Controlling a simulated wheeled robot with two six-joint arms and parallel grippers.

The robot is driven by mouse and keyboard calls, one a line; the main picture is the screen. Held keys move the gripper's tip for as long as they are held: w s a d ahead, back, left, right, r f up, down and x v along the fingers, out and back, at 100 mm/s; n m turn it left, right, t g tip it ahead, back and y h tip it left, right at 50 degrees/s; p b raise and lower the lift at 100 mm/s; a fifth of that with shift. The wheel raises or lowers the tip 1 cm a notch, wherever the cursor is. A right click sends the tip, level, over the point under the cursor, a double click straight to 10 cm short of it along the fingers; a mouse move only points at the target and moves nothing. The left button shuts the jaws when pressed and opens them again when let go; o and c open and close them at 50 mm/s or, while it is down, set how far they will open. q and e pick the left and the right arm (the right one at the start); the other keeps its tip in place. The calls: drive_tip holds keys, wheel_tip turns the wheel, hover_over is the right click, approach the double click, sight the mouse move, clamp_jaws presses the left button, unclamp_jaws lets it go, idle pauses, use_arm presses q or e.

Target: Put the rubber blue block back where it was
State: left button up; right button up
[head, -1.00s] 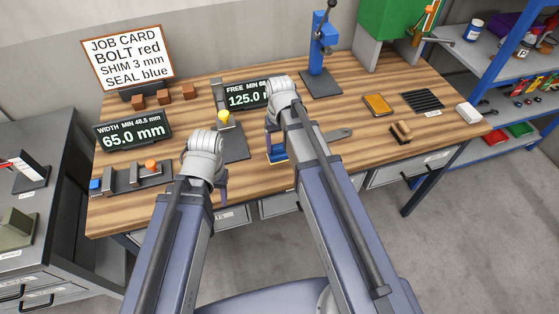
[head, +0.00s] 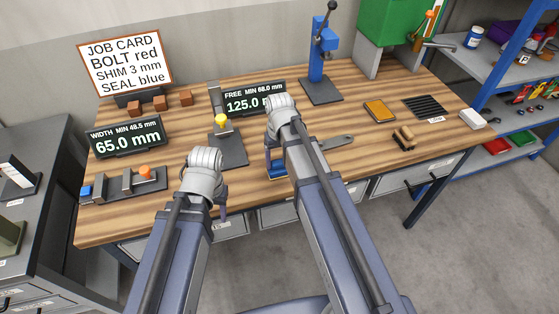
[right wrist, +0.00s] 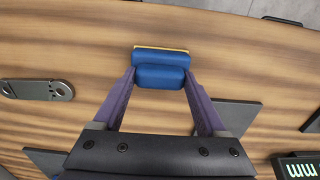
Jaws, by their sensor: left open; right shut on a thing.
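The blue block (right wrist: 160,76) is between the fingertips of my right gripper (right wrist: 160,84) in the right wrist view. The gripper is shut on it. A blue part with a thin yellow edge (right wrist: 160,50) shows just beyond it; I cannot tell if it is the same piece. In the head view the blue block (head: 277,169) is partly hidden by my right arm, near the front edge of the bench. I cannot tell whether it touches the bench. My left gripper (head: 222,203) is open and empty over the bench's front edge; its fingers are mostly hidden.
A dark gauge with a yellow knob (head: 222,121) stands left of my right gripper. A fixture with an orange knob (head: 145,172) and a small blue piece (head: 86,191) is at the bench's left. A flat grey tool (head: 338,142) lies right of my right arm. Bare wood (head: 340,112) lies beyond it.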

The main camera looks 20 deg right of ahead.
sight(279, 161)
drive_tip(key=o, duration=0.7)
drive_tip(key=shift+f, duration=0.2)
drive_tip(key=o, duration=0.4)
drive_tip(key=shift+r, duration=0.1)
drive_tip(key=shift+r, duration=0.15)
wheel_tip(279, 161, up, 12)
drive_tip(key=p, duration=1.2)
drive_tip(key=s+a+n, duration=0.1)
drive_tip(key=s+a, duration=0.2)
drive_tip(key=s, duration=0.1)
drive_tip(key=s+a+n, duration=0.1)
drive_tip(key=s+a, duration=0.3)
drive_tip(key=s, duration=0.1)
drive_tip(key=s+a+n+h, duration=0.1)
drive_tip(key=s+a, duration=0.2)
drive_tip(key=s, duration=0.2)
drive_tip(key=shift+s+a, duration=0.15)
drive_tip(key=shift+a, duration=0.1)
